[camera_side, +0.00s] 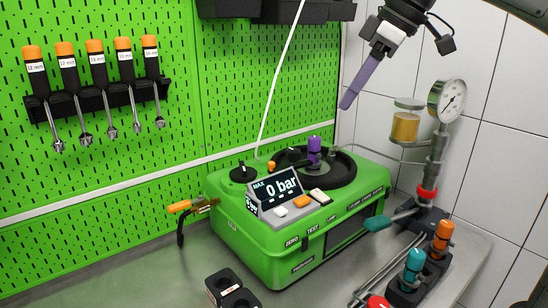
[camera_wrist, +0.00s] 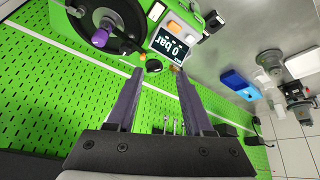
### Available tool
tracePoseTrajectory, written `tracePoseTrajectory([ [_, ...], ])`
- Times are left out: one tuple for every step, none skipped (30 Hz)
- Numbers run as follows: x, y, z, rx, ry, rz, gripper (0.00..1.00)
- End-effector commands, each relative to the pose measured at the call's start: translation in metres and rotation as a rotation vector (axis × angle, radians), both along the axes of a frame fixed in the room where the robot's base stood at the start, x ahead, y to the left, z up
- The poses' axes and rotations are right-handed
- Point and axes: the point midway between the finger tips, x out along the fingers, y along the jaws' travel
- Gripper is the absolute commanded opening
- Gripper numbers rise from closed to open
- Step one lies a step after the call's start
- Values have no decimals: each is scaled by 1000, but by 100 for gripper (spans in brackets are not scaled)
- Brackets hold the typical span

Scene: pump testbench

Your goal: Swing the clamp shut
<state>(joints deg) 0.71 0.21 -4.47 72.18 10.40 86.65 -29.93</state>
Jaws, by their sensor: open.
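A metal clamp with an orange handle (camera_side: 180,206) sits at the left side of the green pump testbench (camera_side: 300,240) in the side view. A black part hangs below its handle. I cannot tell from here how far it is open. It cannot be clearly made out in the wrist view, where the bench (camera_wrist: 53,20) shows at the top. My gripper (camera_side: 347,101) is high above the right rear of the bench in the side view, fingers slanting down. In the wrist view my gripper's (camera_wrist: 158,70) two purple fingers are wide apart with nothing between them.
The bench carries a display (camera_side: 277,189) reading 0 bar and a black disc with a purple knob (camera_side: 314,150). A pressure gauge (camera_side: 447,100) stands at the right. A black block (camera_side: 230,292) lies in front.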

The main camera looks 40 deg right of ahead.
Motion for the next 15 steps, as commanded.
tracePoseTrajectory([
  [23,1,1,0,7,18,52],
  [34,2,1,-1,10,30,52],
  [49,2,0,2,15,42,52],
  [59,3,-2,3,18,49,52],
  [69,3,-4,5,23,54,52],
  [83,3,-9,7,30,58,52],
  [92,3,-13,9,33,58,52],
  [100,3,-17,11,36,59,52],
  [110,3,-23,13,43,57,52],
  [116,3,-28,13,49,57,52],
  [122,2,-33,14,57,56,52],
  [127,2,-40,14,69,56,52],
  [130,2,-46,15,81,55,52],
  [132,2,-50,15,91,54,52],
  [134,2,-55,16,99,54,52],
])
